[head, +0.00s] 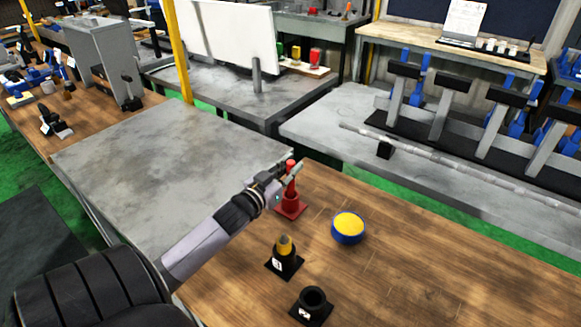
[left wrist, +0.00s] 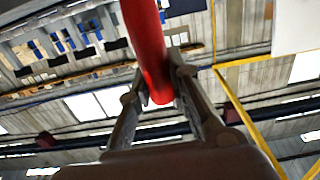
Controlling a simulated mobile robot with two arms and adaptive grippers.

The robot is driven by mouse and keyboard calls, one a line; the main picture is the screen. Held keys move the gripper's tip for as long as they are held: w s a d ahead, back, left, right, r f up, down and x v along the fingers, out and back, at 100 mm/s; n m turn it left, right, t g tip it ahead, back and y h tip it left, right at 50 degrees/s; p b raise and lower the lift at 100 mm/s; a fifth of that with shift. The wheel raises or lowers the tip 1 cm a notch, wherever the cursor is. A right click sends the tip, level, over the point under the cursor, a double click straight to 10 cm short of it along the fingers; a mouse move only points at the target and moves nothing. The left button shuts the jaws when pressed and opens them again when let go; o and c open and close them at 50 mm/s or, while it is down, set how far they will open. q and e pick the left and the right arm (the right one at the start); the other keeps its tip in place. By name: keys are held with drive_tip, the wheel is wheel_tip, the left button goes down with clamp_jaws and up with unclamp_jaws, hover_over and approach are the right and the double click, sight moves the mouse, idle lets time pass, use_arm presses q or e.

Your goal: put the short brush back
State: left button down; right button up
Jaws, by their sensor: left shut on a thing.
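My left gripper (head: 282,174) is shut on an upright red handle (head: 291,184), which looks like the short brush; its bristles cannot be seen. In the left wrist view the red handle (left wrist: 147,45) passes between the two fingers (left wrist: 160,95). A red holder (head: 291,208) with a square base stands on the wooden table directly below the handle. I cannot tell whether the handle's lower end is inside it or just above it. A black holder (head: 284,262) with a yellowish-topped thing in it stands nearer. My right gripper is not in view.
An empty black holder (head: 313,303) stands at the near edge of view. A round blue tub with yellow contents (head: 348,227) sits right of the red holder. The wooden table (head: 430,270) is clear to the right. A bare grey table (head: 150,150) lies at left.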

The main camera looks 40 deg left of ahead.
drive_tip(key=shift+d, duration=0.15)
use_arm(q)
drive_tip(key=shift+f, duration=0.15)
drive_tip(key=c, duration=1.5)
unclamp_jaws()
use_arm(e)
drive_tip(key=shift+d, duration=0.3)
use_arm(q)
drive_tip(key=shift+r, duration=0.2)
drive_tip(key=shift+s+f, duration=0.15)
drive_tip(key=shift+s, duration=0.15)
drive_tip(key=s, duration=0.3)
drive_tip(key=s+d+b, duration=0.1)
drive_tip(key=s, duration=0.7)
drive_tip(key=shift+s+d+b, duration=0.15)
drive_tip(key=shift+s+b, duration=0.05)
drive_tip(key=shift+b, duration=0.1)
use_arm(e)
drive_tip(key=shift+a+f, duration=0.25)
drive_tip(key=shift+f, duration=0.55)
